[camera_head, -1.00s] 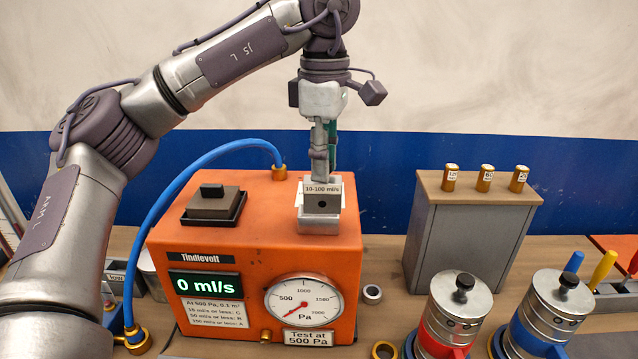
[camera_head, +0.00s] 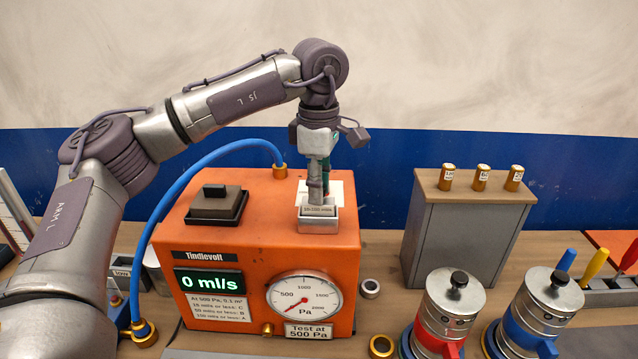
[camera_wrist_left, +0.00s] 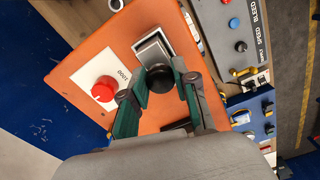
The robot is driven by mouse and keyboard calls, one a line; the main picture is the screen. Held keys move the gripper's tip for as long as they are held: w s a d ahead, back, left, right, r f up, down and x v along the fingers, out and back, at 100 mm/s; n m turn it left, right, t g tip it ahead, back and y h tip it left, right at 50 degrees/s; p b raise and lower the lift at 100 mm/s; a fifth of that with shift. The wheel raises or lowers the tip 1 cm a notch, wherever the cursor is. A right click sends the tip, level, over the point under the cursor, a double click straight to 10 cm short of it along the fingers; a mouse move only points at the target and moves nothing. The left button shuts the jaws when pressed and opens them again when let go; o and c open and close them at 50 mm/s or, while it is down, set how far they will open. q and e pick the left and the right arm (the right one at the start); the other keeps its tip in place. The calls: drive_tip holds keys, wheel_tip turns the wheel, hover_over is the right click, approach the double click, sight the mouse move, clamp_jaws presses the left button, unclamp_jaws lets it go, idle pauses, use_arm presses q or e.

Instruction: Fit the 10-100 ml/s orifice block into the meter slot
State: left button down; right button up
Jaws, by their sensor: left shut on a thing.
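The orange meter (camera_head: 260,240) stands on the bench, with its display reading 0 ml/s. The 10-100 ml/s orifice block (camera_head: 320,211) sits low in the pale metal slot (camera_head: 318,227) on the meter's top right; only its upper part and label show above the rim. I cannot tell whether it is fully seated. My left gripper (camera_head: 318,190) points straight down and is shut on the block's black knob. In the left wrist view the green-padded fingers (camera_wrist_left: 162,95) flank the knob (camera_wrist_left: 160,78), with the grey block or slot edge (camera_wrist_left: 152,48) beyond. My right gripper is out of view.
A dark block with a handle (camera_head: 216,204) sits on the meter's top left. A blue hose (camera_head: 165,200) arcs along the left side. A grey cabinet (camera_head: 462,235) with brass cylinders and metal canisters (camera_head: 450,310) stand to the right. A red knob (camera_wrist_left: 103,90) is near the slot.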

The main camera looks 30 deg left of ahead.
use_arm(q)
drive_tip(key=c, duration=0.9)
unclamp_jaws()
drive_tip(key=shift+r, duration=0.1)
wheel_tip(320, 180, up, 5)
drive_tip(key=shift+f+b, duration=0.1)
drive_tip(key=shift+b, duration=0.55)
wheel_tip(320, 180, up, 7)
drive_tip(key=shift+r+p, duration=0.1)
drive_tip(key=shift+p, duration=0.4)
